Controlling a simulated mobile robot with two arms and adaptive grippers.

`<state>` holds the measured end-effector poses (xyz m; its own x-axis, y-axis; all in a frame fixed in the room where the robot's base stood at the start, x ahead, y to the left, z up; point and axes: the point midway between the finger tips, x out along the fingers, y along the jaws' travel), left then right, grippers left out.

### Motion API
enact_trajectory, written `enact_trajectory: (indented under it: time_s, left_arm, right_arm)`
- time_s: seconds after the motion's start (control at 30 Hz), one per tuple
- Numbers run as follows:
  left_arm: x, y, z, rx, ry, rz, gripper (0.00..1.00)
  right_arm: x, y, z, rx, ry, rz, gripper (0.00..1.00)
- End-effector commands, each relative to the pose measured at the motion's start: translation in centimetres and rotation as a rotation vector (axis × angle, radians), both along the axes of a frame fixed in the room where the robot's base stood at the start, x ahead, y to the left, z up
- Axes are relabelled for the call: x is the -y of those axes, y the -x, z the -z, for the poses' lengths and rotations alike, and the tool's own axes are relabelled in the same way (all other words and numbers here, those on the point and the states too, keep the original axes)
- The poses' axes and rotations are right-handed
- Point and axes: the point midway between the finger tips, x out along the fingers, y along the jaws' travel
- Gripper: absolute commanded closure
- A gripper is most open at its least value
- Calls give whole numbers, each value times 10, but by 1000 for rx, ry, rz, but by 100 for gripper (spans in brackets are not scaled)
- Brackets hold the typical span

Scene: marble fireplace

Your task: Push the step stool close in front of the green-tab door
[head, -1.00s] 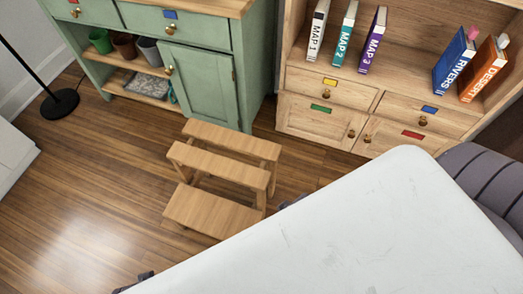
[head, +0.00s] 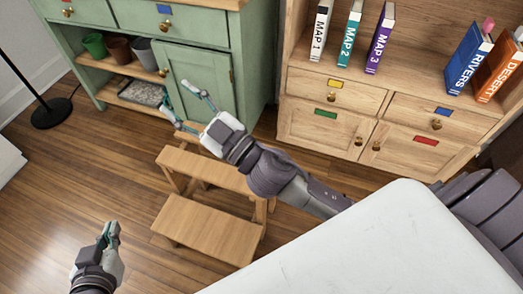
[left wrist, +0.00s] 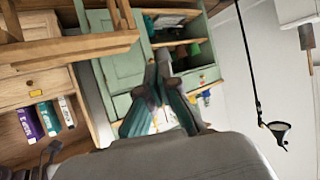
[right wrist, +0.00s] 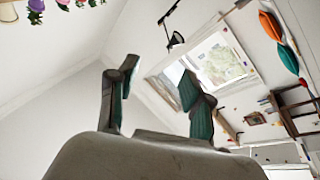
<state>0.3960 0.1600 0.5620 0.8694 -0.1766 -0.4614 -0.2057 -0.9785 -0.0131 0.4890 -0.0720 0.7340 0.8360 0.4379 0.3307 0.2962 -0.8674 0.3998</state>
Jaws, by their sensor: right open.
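The wooden step stool (head: 212,226) stands on the floor in front of the table, left of the wooden bookcase. The green-tab door (head: 310,128) is the bookcase's lower left door, shut, with its tab at the top. My right gripper (head: 176,97) is open and empty, reaching past the stool's far side; its arm crosses over the stool and hides part of its top step. My left gripper (head: 110,230) is shut and empty, left of the stool and apart from it. The stool also shows in the left wrist view (left wrist: 85,45), at upper left.
A green cabinet (head: 205,82) with pots stands behind the stool. A red-tab door (head: 410,151) is beside the green-tab one. A white table (head: 390,245) fills the lower right. A black lamp base (head: 52,112) stands at left. Wood floor is clear left of the stool.

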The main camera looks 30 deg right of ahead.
Motion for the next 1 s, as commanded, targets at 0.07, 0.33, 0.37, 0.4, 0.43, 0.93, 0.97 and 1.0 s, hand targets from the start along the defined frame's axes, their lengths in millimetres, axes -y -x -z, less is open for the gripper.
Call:
enact_trajectory:
  time_s: [0.07,0.33,0.37,0.4,0.43,0.93,0.97,1.0]
  left_arm:
    - [5,-10,-18,91,22,7,100]
    - [18,-29,-83,400,98,27,100]
    - [19,-29,-90,434,107,28,100]
    - [20,-30,-101,480,119,31,100]
    - [21,-31,-108,515,127,34,100]
    - [27,-12,-201,960,247,57,100]
    - [27,-10,-204,975,251,57,100]
    - [27,-9,-207,994,257,58,100]
  right_arm:
    - [-34,12,-14,121,82,-163,50]
    - [-109,69,35,273,514,-722,50]
    - [-110,73,48,263,578,-775,50]
    - [-110,78,66,243,666,-844,50]
    - [-107,80,80,221,736,-892,50]
    - [88,40,220,-545,1699,-1021,50]
    - [98,37,221,-586,1729,-1004,50]
    - [111,34,221,-632,1762,-984,50]
